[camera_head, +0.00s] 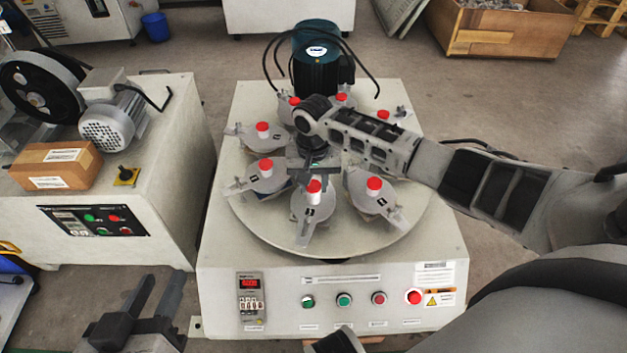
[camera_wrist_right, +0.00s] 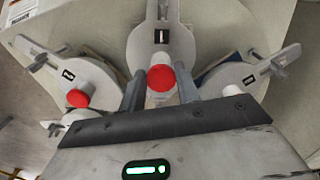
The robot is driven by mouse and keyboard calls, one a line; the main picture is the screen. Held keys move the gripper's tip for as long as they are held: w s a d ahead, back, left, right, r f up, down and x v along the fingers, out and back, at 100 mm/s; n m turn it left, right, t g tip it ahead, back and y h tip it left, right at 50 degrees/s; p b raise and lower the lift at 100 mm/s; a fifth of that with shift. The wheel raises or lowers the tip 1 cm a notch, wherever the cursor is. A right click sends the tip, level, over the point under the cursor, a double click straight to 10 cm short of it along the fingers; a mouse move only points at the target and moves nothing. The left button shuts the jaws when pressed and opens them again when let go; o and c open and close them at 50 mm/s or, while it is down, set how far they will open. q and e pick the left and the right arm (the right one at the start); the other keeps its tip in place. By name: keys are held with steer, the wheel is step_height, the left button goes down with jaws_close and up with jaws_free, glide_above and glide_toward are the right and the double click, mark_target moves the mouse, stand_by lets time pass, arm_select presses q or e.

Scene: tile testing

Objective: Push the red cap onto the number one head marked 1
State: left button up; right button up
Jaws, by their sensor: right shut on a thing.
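The number one head (camera_head: 311,207) is the front head on the round grey plate, with a dark label. In the right wrist view the head (camera_wrist_right: 162,52) shows a label reading 1. A red cap (camera_head: 314,185) with a white lower part is at this head; it also shows between the fingers in the right wrist view (camera_wrist_right: 160,77). My right gripper (camera_head: 314,178) reaches over the plate and is shut on this cap. Whether the cap is fully down cannot be told. My left gripper (camera_head: 154,296) is open and empty at the lower left, away from the machine.
Several similar heads with red caps ring the plate (camera_head: 270,236), close beside my right gripper. A dark motor (camera_head: 316,70) stands behind. The front panel holds a red display (camera_head: 249,283) and buttons. A second machine (camera_head: 170,150) stands left, with floor between.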

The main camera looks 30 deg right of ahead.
steer(key=shift+p, duration=0.5)
stand_by(0.3)
steer(key=shift+f+p, duration=0.4)
steer(key=shift+f, duration=0.35)
stand_by(1.2)
steer(key=o, duration=1.5)
